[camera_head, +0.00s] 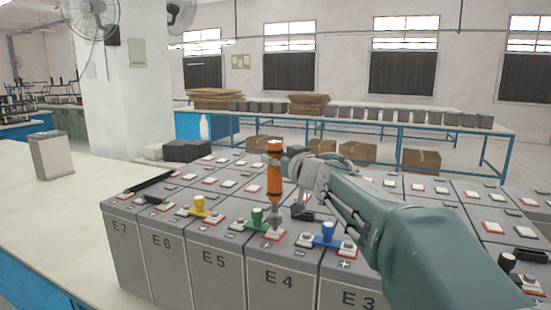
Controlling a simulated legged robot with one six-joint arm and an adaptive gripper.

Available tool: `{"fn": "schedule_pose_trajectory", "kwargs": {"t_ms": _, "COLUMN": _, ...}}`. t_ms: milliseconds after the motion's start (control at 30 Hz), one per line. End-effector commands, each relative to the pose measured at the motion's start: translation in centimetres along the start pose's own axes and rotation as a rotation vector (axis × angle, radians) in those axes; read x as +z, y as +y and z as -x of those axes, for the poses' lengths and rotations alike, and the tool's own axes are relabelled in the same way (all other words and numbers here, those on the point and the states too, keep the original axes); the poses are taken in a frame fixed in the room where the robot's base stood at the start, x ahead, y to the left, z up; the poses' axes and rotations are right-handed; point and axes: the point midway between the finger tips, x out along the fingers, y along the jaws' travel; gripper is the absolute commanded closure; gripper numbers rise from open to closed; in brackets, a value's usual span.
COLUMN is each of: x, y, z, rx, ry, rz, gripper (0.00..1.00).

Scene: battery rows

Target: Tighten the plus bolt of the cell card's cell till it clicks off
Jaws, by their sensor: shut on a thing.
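My gripper (289,161) is shut on an upright tool with an orange handle (275,170), held above the front row of grey battery cells. The tool's grey lower end comes down at the red-framed terminal (274,234) on the left of cell E4 (279,281). I cannot tell whether its tip is seated on a bolt there. A green-knobbed link (257,217) spans from E5 to this terminal, just left of the tool. A blue-knobbed link (327,234) spans E4 and E3. A plus mark shows on E3. I see no readable cell card.
A yellow-knobbed link (199,206) joins E6 and E5. A black bar (150,184) lies on the cells at the left. A lone grey cell (52,155) stands on the pale bench (60,215), which has free room. More cells stand behind and right.

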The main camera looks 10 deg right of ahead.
Motion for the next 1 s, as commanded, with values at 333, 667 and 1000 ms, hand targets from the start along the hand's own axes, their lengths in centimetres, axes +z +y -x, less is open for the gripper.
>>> {"fn": "schedule_pose_trajectory", "kwargs": {"t_ms": 333, "x": 0.27, "y": -0.02, "z": 0.01, "rx": -0.001, "ry": 0.002, "rz": -0.001, "gripper": 1.00}}
{"fn": "schedule_pose_trajectory", "kwargs": {"t_ms": 667, "x": 0.62, "y": -0.02, "z": 0.00, "rx": -0.001, "ry": 0.001, "rz": 0.000, "gripper": 1.00}}
{"fn": "schedule_pose_trajectory", "kwargs": {"t_ms": 1000, "x": 0.93, "y": -0.02, "z": 0.00, "rx": -0.001, "ry": 0.002, "rz": -0.001, "gripper": 1.00}}
